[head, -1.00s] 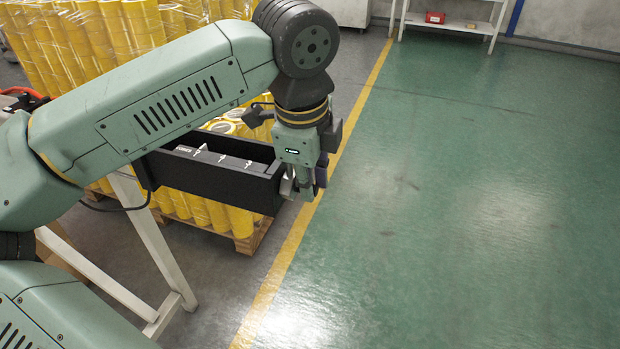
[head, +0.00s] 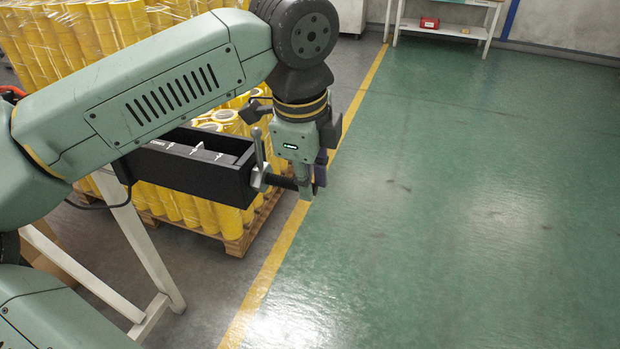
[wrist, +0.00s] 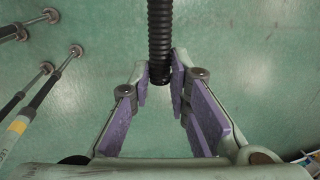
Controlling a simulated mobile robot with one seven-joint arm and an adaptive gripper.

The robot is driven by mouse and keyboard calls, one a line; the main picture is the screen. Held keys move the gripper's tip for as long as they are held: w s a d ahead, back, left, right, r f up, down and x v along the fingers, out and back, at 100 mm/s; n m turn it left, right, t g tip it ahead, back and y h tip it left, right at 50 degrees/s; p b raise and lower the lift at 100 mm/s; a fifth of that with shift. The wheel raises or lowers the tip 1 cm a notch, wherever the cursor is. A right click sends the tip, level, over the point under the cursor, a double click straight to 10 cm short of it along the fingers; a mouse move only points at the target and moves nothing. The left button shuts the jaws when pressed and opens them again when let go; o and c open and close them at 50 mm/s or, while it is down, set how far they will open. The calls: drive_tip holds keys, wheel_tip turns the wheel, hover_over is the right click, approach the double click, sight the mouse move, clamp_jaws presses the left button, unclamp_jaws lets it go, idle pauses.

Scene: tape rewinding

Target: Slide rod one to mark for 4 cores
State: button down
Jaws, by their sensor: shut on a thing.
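The black long box (head: 215,187) has a grey inner face with white marks and lettering too small to read. A grey metal lever (head: 257,150) with a rounded end stands at its near right end. A black rod (head: 282,182) reaches from beside this lever to my gripper (head: 309,188), right of the box. In the wrist view the rod (wrist: 160,38) is ribbed, and its end lies between the purple-padded fingers of my gripper (wrist: 160,78). My gripper is shut on it. Which mark the rod lines up with cannot be told.
Steel-tipped rods (wrist: 40,88), one with a yellow band, show at the left of the wrist view. Yellow tape rolls (head: 190,208) stand on a wooden pallet (head: 240,240) behind the box. A white stand (head: 140,245) is below it. The green floor (head: 450,200) is clear.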

drive_tip(key=c, duration=1.5)
unclamp_jaws()
drive_tip(key=shift+r, duration=0.15)
drive_tip(key=r, duration=0.3)
drive_tip(key=s+r, duration=0.1)
drive_tip(key=r, duration=0.3)
drive_tip(key=shift+s+a, duration=0.2)
